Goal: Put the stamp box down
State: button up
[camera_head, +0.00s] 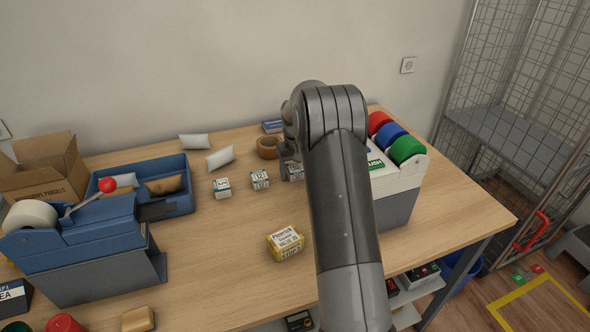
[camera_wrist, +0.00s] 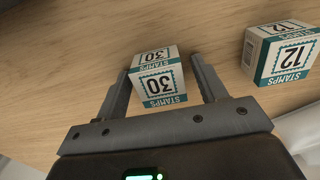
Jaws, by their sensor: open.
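A white and teal stamp box marked 30 (camera_wrist: 158,84) stands between the fingers of my gripper (camera_wrist: 162,78) in the wrist view. The fingers are open, with a narrow gap on each side of the box. The box appears to rest on the wooden table. In the head view, a stamp box beside my arm (camera_head: 294,172) seems to be the same one, partly hidden by the arm. My gripper (camera_head: 287,152) is mostly hidden there.
A stamp box marked 12 (camera_wrist: 283,55) stands close by, also in the head view (camera_head: 260,179). Another small box (camera_head: 222,188) is further left. A tape roll (camera_head: 268,147) is behind, a tape-roll holder (camera_head: 398,178) right. A yellow packet (camera_head: 285,243) lies in front, with bare tabletop around it.

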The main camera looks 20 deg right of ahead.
aim_at(295, 167)
notch_tip(295, 167, up, 12)
jog(key=s+a+r+t, duration=0.1)
jog(key=s+a+r, duration=0.4)
jog(key=s+r, duration=0.4)
jog(key=s+a+r+t, duration=0.2)
jog(key=s+a+r, duration=0.15)
jog(key=s, duration=0.75)
jog(key=s+a+f+t, duration=0.1)
jog(key=s+a+f, duration=0.1)
jog(key=s, duration=0.8)
jog(key=s+a+f+t, duration=0.1)
jog(key=s+a, duration=0.1)
jog(key=s, duration=0.9)
jog(key=shift+a+f+t, duration=0.25)
jog(key=shift+f+t, duration=0.05)
jog(key=shift+f, duration=0.05)
